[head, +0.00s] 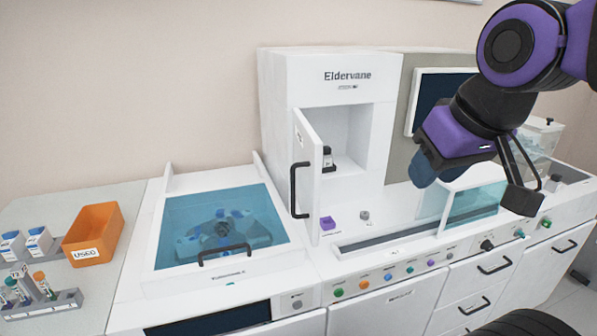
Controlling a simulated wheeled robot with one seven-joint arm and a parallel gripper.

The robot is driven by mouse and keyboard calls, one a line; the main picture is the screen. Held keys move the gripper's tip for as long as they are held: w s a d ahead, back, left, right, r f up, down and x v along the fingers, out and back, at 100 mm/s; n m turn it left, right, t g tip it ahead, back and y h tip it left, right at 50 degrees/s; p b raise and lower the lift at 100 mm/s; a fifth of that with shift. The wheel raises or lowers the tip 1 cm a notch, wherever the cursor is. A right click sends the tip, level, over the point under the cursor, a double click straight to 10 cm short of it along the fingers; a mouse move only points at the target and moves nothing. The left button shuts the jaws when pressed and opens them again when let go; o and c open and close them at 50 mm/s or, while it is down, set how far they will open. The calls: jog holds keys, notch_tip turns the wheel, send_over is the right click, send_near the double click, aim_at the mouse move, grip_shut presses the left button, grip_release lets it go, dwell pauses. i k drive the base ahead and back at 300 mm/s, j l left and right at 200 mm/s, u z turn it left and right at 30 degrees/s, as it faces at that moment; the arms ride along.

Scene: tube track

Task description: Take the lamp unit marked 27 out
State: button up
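A tall white machine labelled Eldervane (347,62) stands at the back centre. Its white door (307,178) with a black handle stands open to the left of a lit compartment. Inside the compartment, partly hidden by the door, is a small black and white unit (328,160); it may be the lamp unit, but I cannot read a 27 on it.
A closed blue-tinted lid (222,215) covers a station at left. An orange bin (93,236) marked USED and a tube rack (42,304) stand on the left counter.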

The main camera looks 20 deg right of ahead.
aim_at(327, 159)
jog(key=i+l+z, duration=0.55)
jog(key=i+l, duration=0.1)
jog(key=i, duration=0.1)
